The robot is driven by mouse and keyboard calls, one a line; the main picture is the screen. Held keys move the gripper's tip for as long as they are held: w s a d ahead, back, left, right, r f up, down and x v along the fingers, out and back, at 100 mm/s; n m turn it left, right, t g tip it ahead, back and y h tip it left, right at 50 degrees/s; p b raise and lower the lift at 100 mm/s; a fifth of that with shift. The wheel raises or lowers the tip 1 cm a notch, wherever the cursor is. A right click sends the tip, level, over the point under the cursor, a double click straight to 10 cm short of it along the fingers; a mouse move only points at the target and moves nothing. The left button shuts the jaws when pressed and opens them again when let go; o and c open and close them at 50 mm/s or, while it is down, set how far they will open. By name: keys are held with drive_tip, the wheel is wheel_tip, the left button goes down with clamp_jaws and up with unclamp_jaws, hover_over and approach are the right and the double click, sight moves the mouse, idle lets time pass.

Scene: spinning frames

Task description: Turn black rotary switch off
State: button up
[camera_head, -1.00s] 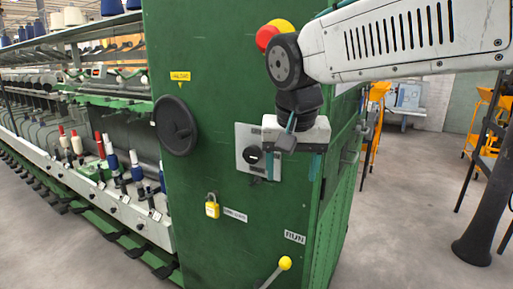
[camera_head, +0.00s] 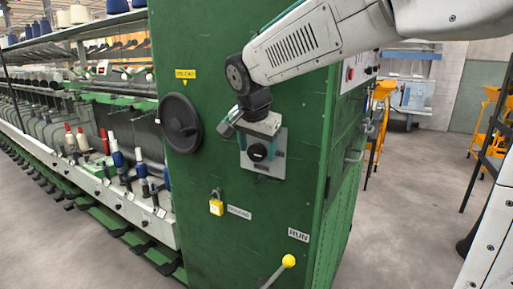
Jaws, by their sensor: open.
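The black rotary switch (camera_head: 257,153) sits on a light grey square plate (camera_head: 263,174) on the front of the green cabinet. It is a round black knob with a pale mark; its exact angle is too small to tell. My gripper (camera_head: 262,147) is open in front of the plate, its teal fingers on either side of the switch as seen here. Whether the fingers touch the knob cannot be told. The gripper body hides the top of the plate.
A black handwheel (camera_head: 180,123) is left of the plate. A yellow padlock (camera_head: 216,204) hangs below left. A yellow-knobbed lever (camera_head: 288,261) sticks out below. The cabinet's right side carries a handle (camera_head: 355,156). Open floor (camera_head: 410,200) lies to the right.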

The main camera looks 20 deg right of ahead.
drive_tip(key=shift+f, duration=0.1)
drive_tip(key=c, duration=1)
drive_tip(key=shift+o, duration=0.2)
drive_tip(key=shift+w, duration=0.1)
drive_tip(key=g+h, duration=0.1)
drive_tip(key=g, duration=0.1)
drive_tip(key=shift+w+a+n+g+h, duration=0.2)
drive_tip(key=shift+n+g+h, duration=0.1)
drive_tip(key=shift+h, duration=0.1)
drive_tip(key=g, duration=0.1)
drive_tip(key=g+h, duration=0.1)
drive_tip(key=h, duration=0.1)
drive_tip(key=shift+w+a+f+n+g, duration=0.1)
drive_tip(key=shift+w+a+n+g, duration=0.15)
drive_tip(key=shift+n+g, duration=0.15)
drive_tip(key=g+h, duration=0.1)
drive_tip(key=n+g+h, duration=0.1)
drive_tip(key=g, duration=0.1)
drive_tip(key=g+h, duration=0.1)
drive_tip(key=h, duration=0.1)
drive_tip(key=shift+w+a+f, duration=0.1)
drive_tip(key=shift+w+f, duration=0.15)
drive_tip(key=shift+f, duration=0.05)
